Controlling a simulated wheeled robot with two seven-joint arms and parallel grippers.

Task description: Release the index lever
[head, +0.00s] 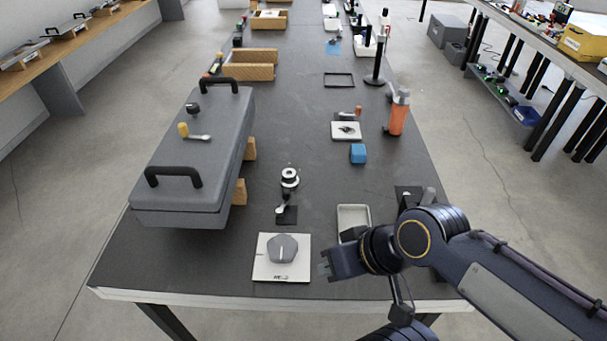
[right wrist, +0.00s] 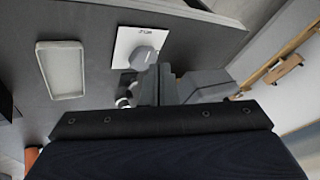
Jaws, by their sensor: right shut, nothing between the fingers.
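A grey chassis (head: 190,165) with two black handles lies at the left of the table. On its top are a yellow knob with a small silver lever (head: 195,134) and a black knob (head: 193,108). A round silver fitting (head: 290,178) stands mid-table, with a small silver lever on a black plate (head: 287,214) just in front of it. I cannot tell which lever is the index lever. My right gripper (head: 325,266) is shut and empty, just right of a white plate (head: 267,271) with a grey hexagonal knob (head: 283,248). Its fingers also show in the right wrist view (right wrist: 159,86).
A shallow pale tray (head: 353,211) lies behind my right wrist; it also shows in the right wrist view (right wrist: 61,70). The front left table edge is clear.

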